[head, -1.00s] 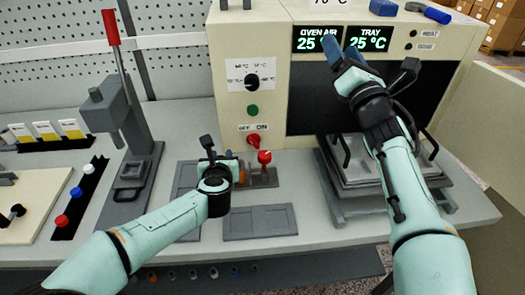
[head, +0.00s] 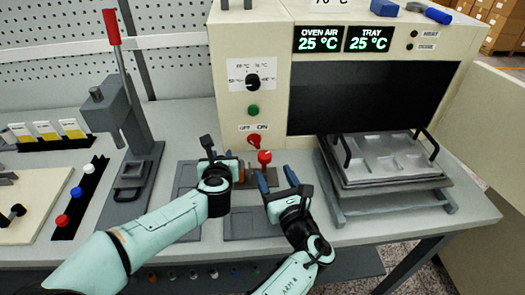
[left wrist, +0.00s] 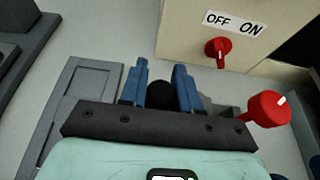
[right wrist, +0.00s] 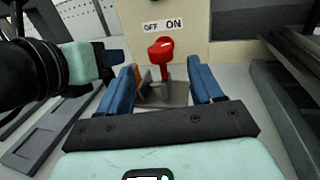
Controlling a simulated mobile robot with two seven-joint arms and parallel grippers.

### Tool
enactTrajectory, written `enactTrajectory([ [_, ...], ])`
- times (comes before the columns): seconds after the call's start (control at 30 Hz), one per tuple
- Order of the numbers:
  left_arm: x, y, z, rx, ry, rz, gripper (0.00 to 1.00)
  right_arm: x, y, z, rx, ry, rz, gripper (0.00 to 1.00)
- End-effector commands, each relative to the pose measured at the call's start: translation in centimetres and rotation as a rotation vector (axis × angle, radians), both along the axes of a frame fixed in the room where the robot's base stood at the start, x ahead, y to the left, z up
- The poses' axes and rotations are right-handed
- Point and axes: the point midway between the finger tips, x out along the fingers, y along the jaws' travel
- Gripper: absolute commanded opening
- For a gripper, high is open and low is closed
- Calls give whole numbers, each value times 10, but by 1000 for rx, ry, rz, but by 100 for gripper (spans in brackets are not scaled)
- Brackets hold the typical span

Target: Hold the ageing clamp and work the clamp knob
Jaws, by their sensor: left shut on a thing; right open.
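The ageing clamp (head: 262,183) is a low grey-brown fixture on the bench below the oven panel, with a red clamp knob (head: 264,157) on top. The knob also shows at the right of the left wrist view (left wrist: 265,108). My left gripper (head: 236,163) is at the clamp's left end, shut on a dark round part (left wrist: 161,94) that looks like the clamp's. My right gripper (head: 276,180) is open and empty, just in front of the clamp. In the right wrist view the knob (right wrist: 158,53) stands beyond and between its spread fingers; no contact shows.
A red OFF/ON switch (head: 253,140) is on the oven panel (head: 230,110) behind the knob. An oven tray (head: 395,182) on a stand is at right. A lever press (head: 130,130) stands left. A flat grey plate (head: 240,225) lies in front of the clamp.

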Motion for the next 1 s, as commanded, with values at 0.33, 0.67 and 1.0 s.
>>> enactTrajectory([
  [0.33, 0, 0, 1, -1, -2, -1, 0, 69, 15, 0, 2, 0, 0, 65],
  [0.67, 0, 0, 1, -1, -2, 0, 0, 98, 22, 0, 3, 1, 0, 65],
  [1.0, 0, 0, 1, -1, -2, 0, 0, 99, 22, 0, 3, 2, 0, 46],
])
